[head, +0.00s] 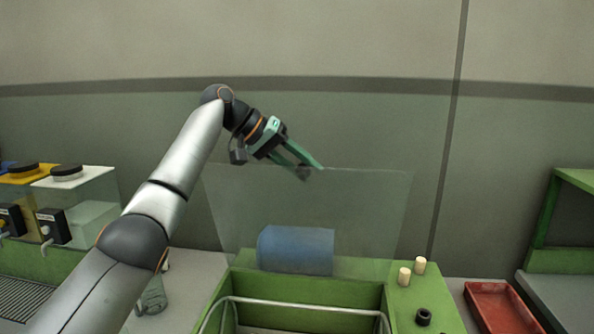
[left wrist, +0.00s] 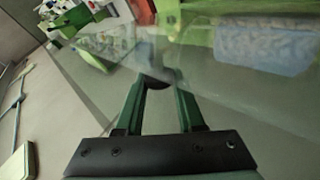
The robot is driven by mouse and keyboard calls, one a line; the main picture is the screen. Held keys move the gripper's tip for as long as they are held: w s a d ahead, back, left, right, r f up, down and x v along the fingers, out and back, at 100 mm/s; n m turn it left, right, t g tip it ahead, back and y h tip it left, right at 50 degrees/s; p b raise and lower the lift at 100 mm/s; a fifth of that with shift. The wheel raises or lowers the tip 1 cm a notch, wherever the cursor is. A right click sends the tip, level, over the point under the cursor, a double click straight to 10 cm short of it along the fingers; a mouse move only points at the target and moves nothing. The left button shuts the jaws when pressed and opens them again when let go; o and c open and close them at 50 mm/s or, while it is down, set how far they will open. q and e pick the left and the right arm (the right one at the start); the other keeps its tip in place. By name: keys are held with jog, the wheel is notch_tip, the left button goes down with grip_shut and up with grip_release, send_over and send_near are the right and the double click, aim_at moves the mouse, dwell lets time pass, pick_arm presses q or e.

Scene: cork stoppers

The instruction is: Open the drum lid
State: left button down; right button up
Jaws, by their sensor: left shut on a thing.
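The drum lid (head: 370,215) is a large clear panel standing up at the back of a green housing (head: 415,300), tilted somewhat backward. My left gripper (head: 311,171) is at the lid's top edge, shut on a small dark knob (head: 302,173). In the left wrist view the green fingers (left wrist: 160,85) close around the dark knob (left wrist: 157,78), with the clear lid (left wrist: 105,75) beyond. My right gripper is not in view.
Two cork stoppers (head: 404,276) and a black ring (head: 423,316) are on the housing's right top. A metal rail (head: 300,306) crosses the open green trough in front. A red tray (head: 498,305) lies to the right. Dispensers with dark caps (head: 67,171) stand at left.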

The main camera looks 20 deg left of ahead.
pick_arm(q)
jog(key=shift+w+a, duration=0.15)
jog(key=shift+w, duration=0.35)
jog(key=shift+w+f+g, duration=0.1)
jog(key=shift+g, duration=0.2)
jog(key=c, duration=0.5)
grip_release()
jog(key=shift+v, duration=6.3)
